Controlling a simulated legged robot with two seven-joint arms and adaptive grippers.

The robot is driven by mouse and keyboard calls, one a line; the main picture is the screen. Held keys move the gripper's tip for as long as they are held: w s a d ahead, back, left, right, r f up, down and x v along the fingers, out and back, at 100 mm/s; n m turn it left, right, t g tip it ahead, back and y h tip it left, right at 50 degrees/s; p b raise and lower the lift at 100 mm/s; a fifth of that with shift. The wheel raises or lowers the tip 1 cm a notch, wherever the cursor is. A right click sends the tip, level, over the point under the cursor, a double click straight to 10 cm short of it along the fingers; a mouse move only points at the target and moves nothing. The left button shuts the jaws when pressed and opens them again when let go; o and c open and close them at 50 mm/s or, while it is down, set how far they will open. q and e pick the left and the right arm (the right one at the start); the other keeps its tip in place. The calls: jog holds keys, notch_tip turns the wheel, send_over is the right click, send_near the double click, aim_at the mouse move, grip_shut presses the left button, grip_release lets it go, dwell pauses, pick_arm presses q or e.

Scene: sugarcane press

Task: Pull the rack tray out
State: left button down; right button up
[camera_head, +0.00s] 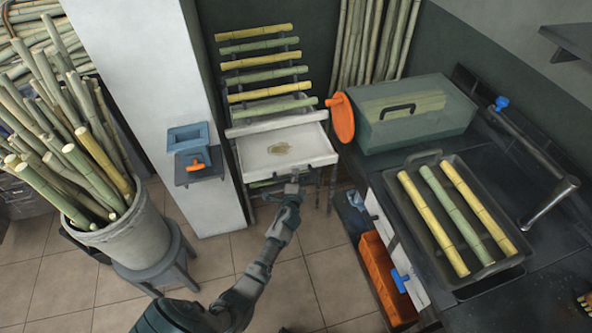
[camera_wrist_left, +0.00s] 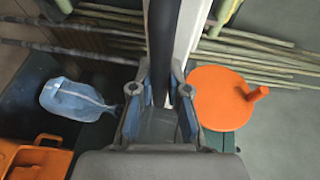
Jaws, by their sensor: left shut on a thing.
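The rack tray (camera_head: 312,138) is a shallow white tray with a brownish stain on its floor. It sticks out from the lower part of the rack, under several sugarcane stalks (camera_head: 267,75). My left gripper (camera_head: 291,190) is at the middle of the tray's front edge and is shut on it. In the left wrist view the gripper's fingers (camera_wrist_left: 160,100) lie on both sides of a dark strip and a white strip, the tray's edge. The exact contact is partly hidden. My right gripper is not in view.
An orange disc (camera_head: 342,118) with a knob stands just right of the tray. An orange crate (camera_head: 387,278) is below the right counter, which holds a dark tray (camera_head: 408,222) of stalks. A white pillar (camera_head: 150,90) and a blue box (camera_head: 188,137) are left. The floor in front is open.

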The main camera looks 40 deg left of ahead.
pick_arm(q)
jog(key=s+d, duration=0.5)
jog(key=d, duration=0.1)
jog(key=shift+s+d+f+p, duration=0.15)
jog(key=shift+s+d+p, duration=0.05)
jog(key=shift+s+p, duration=0.2)
jog(key=c, duration=1.4)
grip_release()
jog(key=shift+a+f, duration=0.15)
jog(key=shift+a, duration=0.1)
jog(key=shift+o, duration=1.3)
jog(key=shift+w+a, duration=0.1)
jog(key=shift+a, duration=0.1)
jog(key=v, duration=1.2)
jog(key=shift+d, duration=0.2)
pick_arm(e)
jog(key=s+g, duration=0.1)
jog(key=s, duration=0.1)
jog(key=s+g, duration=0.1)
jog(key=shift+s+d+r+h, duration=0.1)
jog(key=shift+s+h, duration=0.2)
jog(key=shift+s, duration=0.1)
